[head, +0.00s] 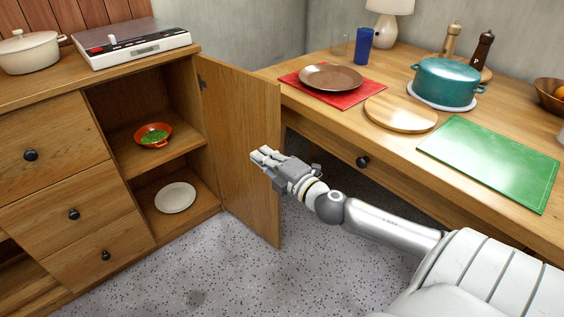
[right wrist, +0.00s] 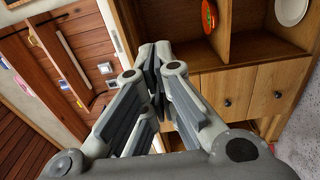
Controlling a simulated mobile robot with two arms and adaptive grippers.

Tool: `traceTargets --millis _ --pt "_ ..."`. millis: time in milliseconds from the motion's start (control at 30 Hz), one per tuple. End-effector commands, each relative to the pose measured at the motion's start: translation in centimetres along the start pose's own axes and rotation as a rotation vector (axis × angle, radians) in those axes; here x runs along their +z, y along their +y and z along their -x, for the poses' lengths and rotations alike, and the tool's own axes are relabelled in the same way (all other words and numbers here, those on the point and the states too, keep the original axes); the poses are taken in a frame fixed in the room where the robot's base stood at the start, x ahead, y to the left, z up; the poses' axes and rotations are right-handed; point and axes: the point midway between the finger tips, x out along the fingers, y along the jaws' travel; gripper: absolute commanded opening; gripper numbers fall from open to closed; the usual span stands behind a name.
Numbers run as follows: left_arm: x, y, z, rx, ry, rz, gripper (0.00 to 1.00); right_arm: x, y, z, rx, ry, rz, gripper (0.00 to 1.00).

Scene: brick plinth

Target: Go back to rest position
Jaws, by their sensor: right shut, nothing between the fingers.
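My right gripper (head: 266,160) is shut and empty. In the head view it hangs in the air in front of the open cabinet door (head: 243,150), left of the table's front edge. In the right wrist view its fingers (right wrist: 157,65) are together with nothing between them. My right arm reaches in from the lower right of the head view. My left gripper does not show in either view.
The open cabinet holds an orange bowl (head: 153,135) with green bits and a white plate (head: 175,197). The wooden table (head: 400,152) carries a brown plate (head: 330,77), a teal pot (head: 446,82) and a green board (head: 490,160). Speckled floor (head: 230,270) is clear.

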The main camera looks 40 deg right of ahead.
Motion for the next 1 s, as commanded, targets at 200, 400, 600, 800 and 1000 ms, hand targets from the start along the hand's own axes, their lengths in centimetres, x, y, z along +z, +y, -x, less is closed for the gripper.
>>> traceTargets --millis 200,400,600,800,1000 --pt "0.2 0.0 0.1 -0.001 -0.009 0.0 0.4 1.1 -0.1 2.5 -0.003 -0.001 -0.002 0.0" --pt "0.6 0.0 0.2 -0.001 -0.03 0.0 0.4 1.8 -0.1 4.0 -0.001 0.0 -0.003 0.0" --pt "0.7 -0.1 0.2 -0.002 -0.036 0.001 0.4 2.1 0.0 4.7 -0.001 0.0 -0.001 0.0" --pt "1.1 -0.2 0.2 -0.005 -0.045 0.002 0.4 2.1 -0.1 4.7 -0.001 -0.003 -0.006 0.0" --pt "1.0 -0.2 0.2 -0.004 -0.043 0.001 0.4 1.4 -2.3 6.2 -0.041 -0.126 -0.222 0.0"
